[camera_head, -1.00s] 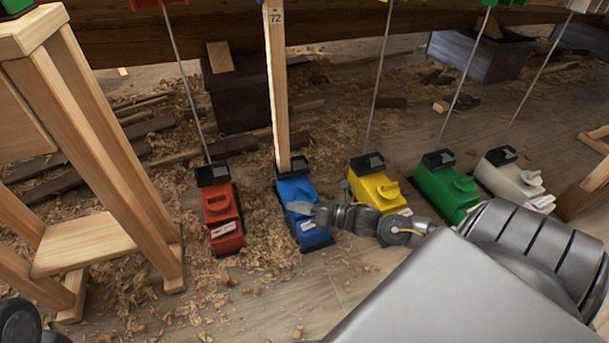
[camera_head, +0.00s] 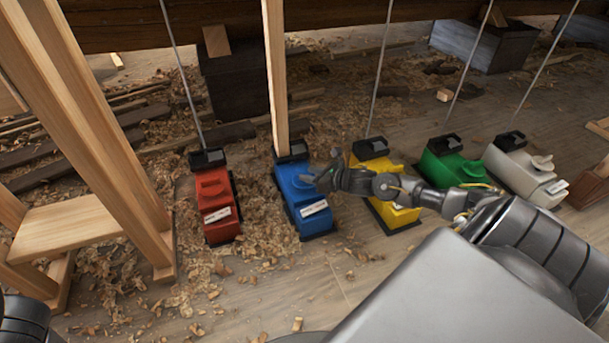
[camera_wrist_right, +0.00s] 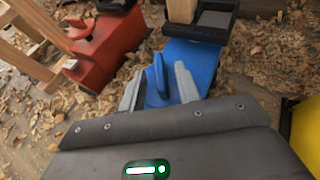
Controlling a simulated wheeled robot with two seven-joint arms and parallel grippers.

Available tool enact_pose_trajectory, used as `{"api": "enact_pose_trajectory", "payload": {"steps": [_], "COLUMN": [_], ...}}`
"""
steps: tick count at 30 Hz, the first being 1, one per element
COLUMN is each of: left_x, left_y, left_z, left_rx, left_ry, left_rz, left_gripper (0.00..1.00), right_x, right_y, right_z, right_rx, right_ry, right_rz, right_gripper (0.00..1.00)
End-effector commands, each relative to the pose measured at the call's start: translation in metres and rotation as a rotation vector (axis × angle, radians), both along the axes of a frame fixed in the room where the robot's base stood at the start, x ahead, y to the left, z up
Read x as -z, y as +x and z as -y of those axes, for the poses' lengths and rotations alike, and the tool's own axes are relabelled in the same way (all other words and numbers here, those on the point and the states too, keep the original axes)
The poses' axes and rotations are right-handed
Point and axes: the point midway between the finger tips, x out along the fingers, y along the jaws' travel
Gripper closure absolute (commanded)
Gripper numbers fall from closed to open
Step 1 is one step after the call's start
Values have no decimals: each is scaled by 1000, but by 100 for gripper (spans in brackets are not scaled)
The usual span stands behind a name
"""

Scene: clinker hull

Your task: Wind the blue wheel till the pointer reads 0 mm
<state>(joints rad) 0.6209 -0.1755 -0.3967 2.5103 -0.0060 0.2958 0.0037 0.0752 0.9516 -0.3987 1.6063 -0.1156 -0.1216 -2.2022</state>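The blue unit (camera_head: 291,180) stands on the floor with a wooden post (camera_head: 275,75) rising from its dark rear end. Its blue wheel, a raised upright grip, shows in the right wrist view (camera_wrist_right: 158,73). My right gripper (camera_head: 324,180) reaches in from the right over the blue unit. In the right wrist view, its two pale fingers (camera_wrist_right: 158,88) are spread, one on each side of the blue grip, with gaps visible. The arm hides part of the wheel in the head view. No pointer or scale reading can be seen. My left gripper is out of view.
A red unit (camera_head: 214,190) stands left of the blue one; yellow (camera_head: 370,163), green (camera_head: 440,167) and white (camera_head: 510,165) units stand to its right. A wooden trestle (camera_head: 75,235) is at the left. Shavings cover the floor; a heavy timber crosses behind.

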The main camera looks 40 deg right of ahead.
Motion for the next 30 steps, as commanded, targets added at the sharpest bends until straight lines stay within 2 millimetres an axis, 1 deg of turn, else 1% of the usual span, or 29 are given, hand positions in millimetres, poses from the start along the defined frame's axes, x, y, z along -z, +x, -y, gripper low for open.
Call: {"api": "enact_pose_trajectory", "payload": {"steps": [1,6,10,17,20,24,25,30], "left_x": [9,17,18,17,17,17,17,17], "left_y": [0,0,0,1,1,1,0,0], "left_z": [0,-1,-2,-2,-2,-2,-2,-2], "left_rx": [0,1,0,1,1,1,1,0], "left_ry": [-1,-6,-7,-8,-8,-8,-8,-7], "left_rz": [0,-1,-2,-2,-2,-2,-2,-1], "left_gripper": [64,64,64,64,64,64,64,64], "right_x": [6,11,11,10,10,11,11,10], "right_y": [8,22,26,26,26,26,26,26], "right_z": [-2,-5,-6,-6,-6,-6,-6,-6], "right_rx": [1,0,0,-1,-1,0,0,1], "right_ry": [0,1,0,0,0,1,1,1], "right_rz": [2,1,1,0,0,0,0,0], "right_gripper": [67,67,67,67,79,97,100,100]}}
